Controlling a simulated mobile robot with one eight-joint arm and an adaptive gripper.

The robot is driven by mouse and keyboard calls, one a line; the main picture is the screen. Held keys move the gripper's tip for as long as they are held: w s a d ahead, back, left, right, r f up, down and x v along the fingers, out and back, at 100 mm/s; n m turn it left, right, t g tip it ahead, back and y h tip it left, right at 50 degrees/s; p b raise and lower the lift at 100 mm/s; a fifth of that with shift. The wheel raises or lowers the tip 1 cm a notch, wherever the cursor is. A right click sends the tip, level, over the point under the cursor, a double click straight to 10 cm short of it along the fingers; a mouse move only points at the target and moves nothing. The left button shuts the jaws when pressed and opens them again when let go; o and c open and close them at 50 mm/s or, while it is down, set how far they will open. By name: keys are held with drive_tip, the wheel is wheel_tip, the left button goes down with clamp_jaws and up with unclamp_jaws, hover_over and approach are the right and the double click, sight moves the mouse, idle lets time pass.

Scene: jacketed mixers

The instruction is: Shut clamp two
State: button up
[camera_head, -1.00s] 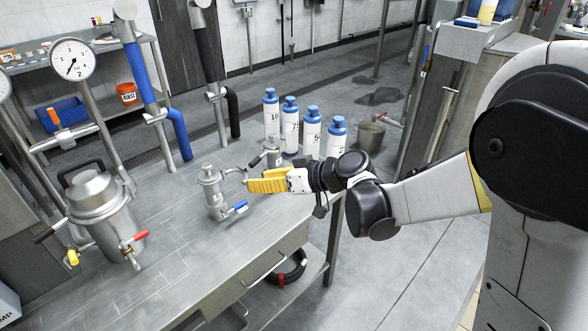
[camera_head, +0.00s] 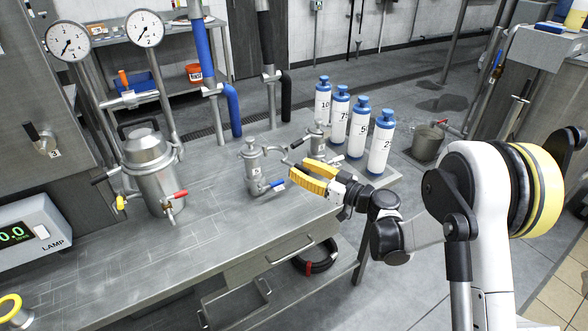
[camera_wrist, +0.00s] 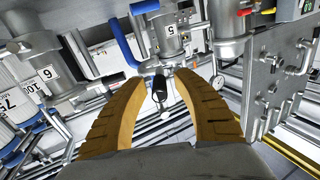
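My gripper (camera_head: 300,178) has two yellow fingers and reaches left over the bench, close to the right of a small steel vessel (camera_head: 253,165) with a blue handle (camera_head: 270,187). In the wrist view the fingers (camera_wrist: 160,88) stand apart, with a black-tipped lever (camera_wrist: 160,91) showing in the gap, not visibly gripped. Another steel vessel tagged 6 (camera_wrist: 42,62) is at the left. I cannot make out a clamp marked two.
A large steel pot (camera_head: 150,165) with red and yellow handles stands left on the bench (camera_head: 225,230). Several blue-capped bottles (camera_head: 382,145) stand along its right end. Gauges (camera_head: 145,28) and pipes rise behind. The front of the bench is largely clear.

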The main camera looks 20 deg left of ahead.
sight(292, 163)
drive_tip(key=shift+b+x, duration=0.3)
drive_tip(key=shift+x, duration=1.15)
clamp_jaws()
drive_tip(key=shift+a, duration=0.1)
